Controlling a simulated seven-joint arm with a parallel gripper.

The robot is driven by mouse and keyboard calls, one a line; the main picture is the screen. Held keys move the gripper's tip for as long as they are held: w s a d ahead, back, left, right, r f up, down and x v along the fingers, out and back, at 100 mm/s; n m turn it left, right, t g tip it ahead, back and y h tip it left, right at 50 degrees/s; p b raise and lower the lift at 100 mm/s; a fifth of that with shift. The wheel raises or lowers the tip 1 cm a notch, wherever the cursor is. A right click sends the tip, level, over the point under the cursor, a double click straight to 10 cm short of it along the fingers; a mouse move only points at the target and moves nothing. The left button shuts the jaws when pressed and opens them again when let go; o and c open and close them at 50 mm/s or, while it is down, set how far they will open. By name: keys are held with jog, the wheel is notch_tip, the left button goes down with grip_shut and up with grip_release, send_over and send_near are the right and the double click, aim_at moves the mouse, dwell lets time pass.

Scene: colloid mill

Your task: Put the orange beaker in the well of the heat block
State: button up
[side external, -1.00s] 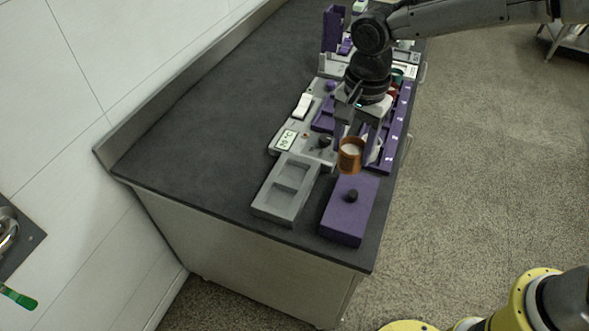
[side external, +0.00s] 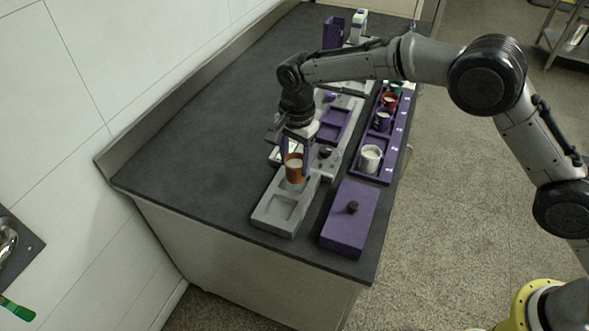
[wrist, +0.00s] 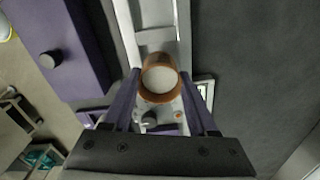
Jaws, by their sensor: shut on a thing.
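The orange beaker (side external: 294,168), with pale contents, is upright in my gripper (side external: 291,156). My gripper is shut on it. In the wrist view the beaker (wrist: 160,80) sits between the two purple fingers of my gripper (wrist: 162,92). The grey heat block (side external: 262,215) lies near the front of the bench, with recessed wells in its top. The beaker is over its far end in the side view; whether it touches the block I cannot tell. Part of the block (wrist: 186,30) shows beyond the beaker in the wrist view.
A purple box with a black knob (side external: 350,225) stands right of the heat block. A purple rack (side external: 374,179) holds a white beaker (side external: 370,158) and several other coloured beakers. A grey device with a dial (side external: 326,152) sits behind the block. The bench's left side is clear.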

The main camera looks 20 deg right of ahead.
aim_at(294, 171)
jog(key=shift+w+a+f, duration=0.1)
jog(key=shift+w+f, duration=0.05)
jog(key=shift+f, duration=1.55)
jog(key=o, duration=1.4)
jog(key=shift+f, duration=0.15)
jog(key=shift+c, duration=0.2)
notch_tip(294, 171, up, 12)
jog(key=shift+r, duration=0.2)
